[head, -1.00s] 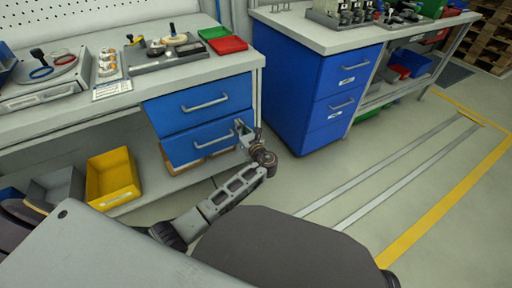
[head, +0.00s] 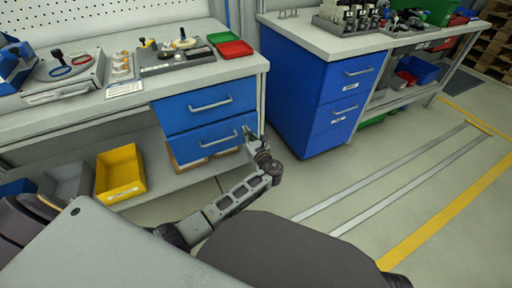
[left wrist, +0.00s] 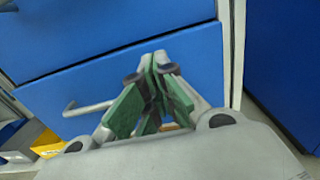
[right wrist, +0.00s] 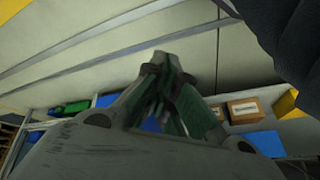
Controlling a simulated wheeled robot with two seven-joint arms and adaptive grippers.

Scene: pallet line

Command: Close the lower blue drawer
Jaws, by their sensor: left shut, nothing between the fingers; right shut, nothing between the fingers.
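The lower blue drawer (head: 205,141) is under the bench, below the upper blue drawer (head: 208,106). Its front looks about level with the upper one; a small gap cannot be ruled out. My left gripper (head: 246,131) is shut and empty at the right end of the lower drawer's front, right of its bar handle (head: 218,139). In the left wrist view the shut fingertips (left wrist: 155,60) are in front of the blue drawer face (left wrist: 120,75); contact cannot be told. My right gripper (right wrist: 165,65) is shut and empty, over the floor, away from the drawer.
A yellow bin (head: 120,173) and a grey bin (head: 68,182) stand on the low shelf at left. A second blue cabinet (head: 312,95) stands to the right of the bench. Open floor (head: 330,185) lies in front of it.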

